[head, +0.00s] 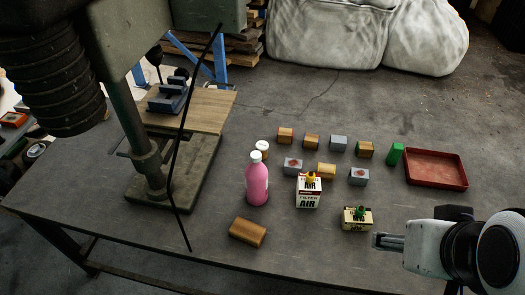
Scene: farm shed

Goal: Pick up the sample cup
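A small round object with a white top (262,148) stands on the grey workbench, behind the pink bottle and partly hidden by it; it looks most like the sample cup, but it is too small to be sure. My gripper (380,241) is at the lower right, near the bench's front edge, well to the right of and nearer than this object. Its fingers point left and are seen side-on, so I cannot tell whether they are apart. No object shows at the fingertips.
A pink bottle (257,182), an air filter box (308,192) and a yellow-black box (357,219) stand mid-bench. Several small blocks (338,143) lie behind. A brown block (247,232) is in front, a red tray (436,170) at right, a drill press (150,165) at left.

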